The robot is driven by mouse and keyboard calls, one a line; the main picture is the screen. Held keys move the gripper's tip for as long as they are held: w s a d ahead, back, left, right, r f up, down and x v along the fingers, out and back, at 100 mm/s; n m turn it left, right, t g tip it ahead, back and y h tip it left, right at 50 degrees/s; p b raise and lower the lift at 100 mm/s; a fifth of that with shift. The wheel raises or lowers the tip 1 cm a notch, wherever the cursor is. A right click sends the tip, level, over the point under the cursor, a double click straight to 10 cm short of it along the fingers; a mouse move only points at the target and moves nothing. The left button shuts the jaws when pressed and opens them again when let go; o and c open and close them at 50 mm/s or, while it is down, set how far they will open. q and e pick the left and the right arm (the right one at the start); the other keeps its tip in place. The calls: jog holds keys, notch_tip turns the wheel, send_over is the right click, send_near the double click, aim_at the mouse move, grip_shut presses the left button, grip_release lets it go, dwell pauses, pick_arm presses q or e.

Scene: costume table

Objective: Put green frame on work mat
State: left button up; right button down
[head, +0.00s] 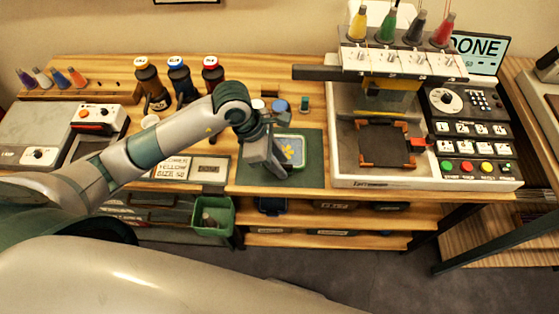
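The green frame (306,151) lies on the dark green work mat (305,181), at the front middle of the table. It is a rounded green rim around a light patch with a yellow flower. My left gripper (277,168) reaches down at the frame's left side and hides part of its left edge and of the mat. I cannot tell whether its fingers touch the frame or how far apart they are. My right gripper is not in view.
An embroidery machine (345,172) with coloured thread cones stands right of the mat. Bottles (150,82) stand behind my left arm. Small spools and cups (281,110) sit behind the mat. A green bin (211,216) hangs below the table's front edge.

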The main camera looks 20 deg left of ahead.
pick_arm(q)
jog(key=shift+r, duration=0.15)
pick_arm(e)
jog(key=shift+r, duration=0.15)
